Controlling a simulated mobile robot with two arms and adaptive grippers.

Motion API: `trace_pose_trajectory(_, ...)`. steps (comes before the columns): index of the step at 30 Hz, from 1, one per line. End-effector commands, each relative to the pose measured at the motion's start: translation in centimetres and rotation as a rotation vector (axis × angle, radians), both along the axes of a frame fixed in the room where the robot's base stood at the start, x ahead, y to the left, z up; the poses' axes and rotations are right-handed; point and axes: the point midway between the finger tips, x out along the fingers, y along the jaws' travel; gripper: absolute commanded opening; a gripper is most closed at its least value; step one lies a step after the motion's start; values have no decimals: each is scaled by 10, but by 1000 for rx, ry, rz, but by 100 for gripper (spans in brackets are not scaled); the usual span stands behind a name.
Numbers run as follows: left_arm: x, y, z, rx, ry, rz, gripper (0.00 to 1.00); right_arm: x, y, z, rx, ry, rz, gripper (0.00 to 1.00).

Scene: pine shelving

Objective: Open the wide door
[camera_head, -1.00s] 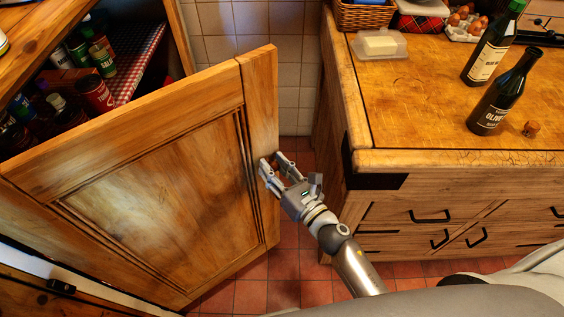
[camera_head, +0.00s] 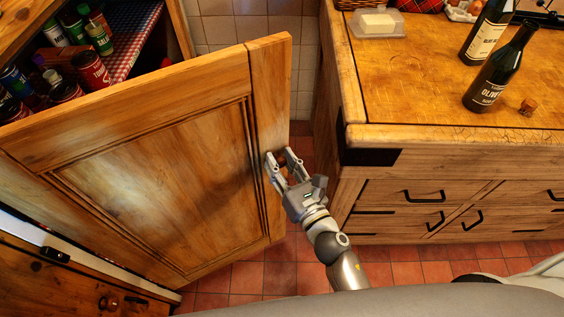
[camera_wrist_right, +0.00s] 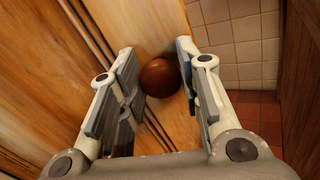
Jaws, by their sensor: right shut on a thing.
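The wide door (camera_head: 150,180) is a panelled pine door, standing open at the left of the head view with shelves showing behind it. Its round brown knob (camera_wrist_right: 160,77) sits near the door's free edge and shows between the fingers in the right wrist view. My right gripper (camera_head: 279,160) is at that edge, shut on the knob, which its fingers mostly hide in the head view. The right gripper also shows in the wrist view (camera_wrist_right: 157,85). My left gripper is not in view.
Behind the door, a shelf holds several jars and a red checked cloth (camera_head: 133,35). A wooden counter (camera_head: 420,90) with drawers stands at the right, carrying two dark bottles (camera_head: 500,68) and a butter dish (camera_head: 378,22). Red tiled floor (camera_head: 275,275) lies between.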

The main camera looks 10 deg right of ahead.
Motion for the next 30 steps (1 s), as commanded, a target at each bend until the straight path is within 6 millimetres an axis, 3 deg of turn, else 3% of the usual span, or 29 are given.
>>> trace_pose_trajectory(1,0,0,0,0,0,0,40,1,-1,1,0,-3,-2,0)
trace_pose_trajectory(2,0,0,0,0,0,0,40,1,-1,1,0,-3,-2,35)
trace_pose_trajectory(7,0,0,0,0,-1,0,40,0,0,1,1,-2,-1,55)
trace_pose_trajectory(20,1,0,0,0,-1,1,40,-6,-2,-1,1,3,-2,55)
trace_pose_trajectory(30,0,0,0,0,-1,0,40,-55,-19,-1,3,5,-3,55)
